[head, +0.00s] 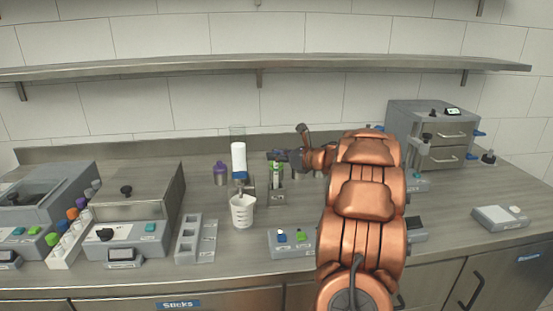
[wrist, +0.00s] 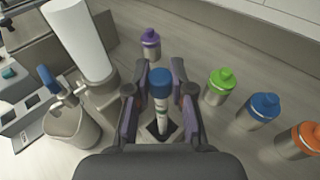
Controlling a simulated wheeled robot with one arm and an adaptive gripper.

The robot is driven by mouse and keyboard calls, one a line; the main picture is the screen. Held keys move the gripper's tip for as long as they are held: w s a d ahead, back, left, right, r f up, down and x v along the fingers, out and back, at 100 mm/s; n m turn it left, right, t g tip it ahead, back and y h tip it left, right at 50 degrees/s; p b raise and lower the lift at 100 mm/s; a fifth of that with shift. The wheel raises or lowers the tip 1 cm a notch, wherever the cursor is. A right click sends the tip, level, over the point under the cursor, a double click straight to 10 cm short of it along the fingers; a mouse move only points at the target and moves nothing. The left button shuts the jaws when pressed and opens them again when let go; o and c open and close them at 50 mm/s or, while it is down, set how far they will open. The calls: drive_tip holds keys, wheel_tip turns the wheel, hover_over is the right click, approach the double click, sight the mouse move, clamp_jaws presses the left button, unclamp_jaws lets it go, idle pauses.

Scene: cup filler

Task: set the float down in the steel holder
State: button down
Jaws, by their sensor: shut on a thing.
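My gripper (wrist: 160,92) is shut on the float (wrist: 163,115), a slim white piece with a blue top and a green band, held upright between the fingers. In the head view my gripper (head: 279,157) reaches in from the right, and the float (head: 277,170) hangs below the fingers. The steel holder (head: 274,198) stands directly under it on the counter. In the wrist view a dark square opening lies below the float's lower end. Whether the float's bottom is inside the holder or just above it, I cannot tell.
A white beaker (head: 242,212) and a tall white cylinder (head: 239,158) stand close on the left. A purple-capped bottle (wrist: 150,42) is behind; green (wrist: 221,82), blue (wrist: 264,106) and orange-capped (wrist: 301,140) bottles stand to the right. A button box (head: 291,242) sits in front.

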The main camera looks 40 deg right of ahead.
drive_tip(key=shift+f, duration=0.55)
drive_tip(key=shift+f+b, duration=0.2)
drive_tip(key=shift+b, duration=0.1)
drive_tip(key=c, duration=1)
unclamp_jaws()
drive_tip(key=shift+r, duration=0.15)
drive_tip(key=shift+r+p, duration=0.2)
drive_tip(key=shift+p, duration=0.3)
drive_tip(key=b+v, duration=0.1)
drive_tip(key=v, duration=0.3)
drive_tip(key=b+v, duration=0.1)
drive_tip(key=v, duration=0.3)
drive_tip(key=b+v, duration=0.1)
drive_tip(key=v, duration=0.3)
drive_tip(key=shift+a+f, duration=0.1)
drive_tip(key=shift+f, duration=0.15)
